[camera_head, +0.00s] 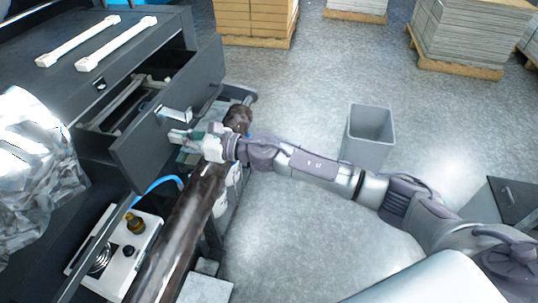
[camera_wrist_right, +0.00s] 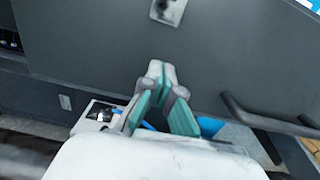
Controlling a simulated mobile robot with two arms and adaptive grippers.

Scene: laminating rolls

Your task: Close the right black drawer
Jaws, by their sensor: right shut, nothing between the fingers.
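The black drawer (camera_head: 196,84) is pulled open from the dark cabinet at the upper left, and its inside shows behind the front panel. A silver fitting (camera_head: 173,115) sits on the outer face of the front. My right gripper (camera_head: 174,136) is shut and empty, its tips close to the lower near part of that face. In the wrist view the shut fingertips (camera_wrist_right: 157,68) point at the broad dark panel (camera_wrist_right: 95,45), below a silver plate (camera_wrist_right: 168,10). I cannot tell if they touch it. My left gripper is not in view.
A brown marbled roll (camera_head: 178,235) runs below my right gripper. A control box with knobs (camera_head: 120,243) and a silver wrapped roll (camera_head: 35,150) are at left. A grey bin (camera_head: 370,135) stands on open floor. A dark bar handle (camera_wrist_right: 270,122) shows in the wrist view.

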